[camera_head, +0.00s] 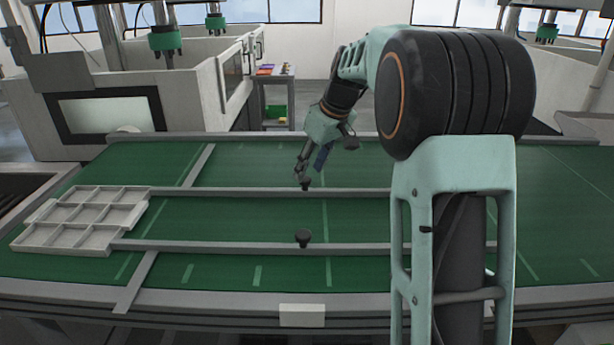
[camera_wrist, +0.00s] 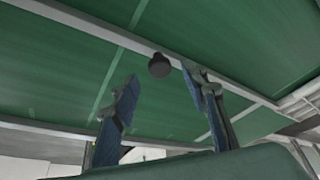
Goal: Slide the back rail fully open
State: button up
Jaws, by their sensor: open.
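The back rail (camera_head: 230,191) is a grey bar running left to right across the green conveyor. Its dark knob (camera_head: 305,186) sits near the middle, just below my gripper (camera_head: 303,174). In the wrist view a dark round knob (camera_wrist: 159,66) stands on a grey rail (camera_wrist: 104,28), between and slightly beyond the fingertips of my open gripper (camera_wrist: 160,80). The fingers look apart from the knob, though the exact gap is hard to tell. The back rail's right part is hidden behind my arm.
A parallel front rail (camera_head: 210,245) with its own black knob (camera_head: 303,237) lies nearer. A light grey divided tray (camera_head: 82,218) lies at the rails' left ends. Grey cross bars (camera_head: 135,283) lie at left. The green belt (camera_head: 560,230) on the right is clear.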

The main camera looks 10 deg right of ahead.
aim_at(305, 179)
jog(key=shift+x, duration=1.65)
jog(key=shift+c, duration=0.2)
jog(key=shift+r, duration=0.1)
grip_shut()
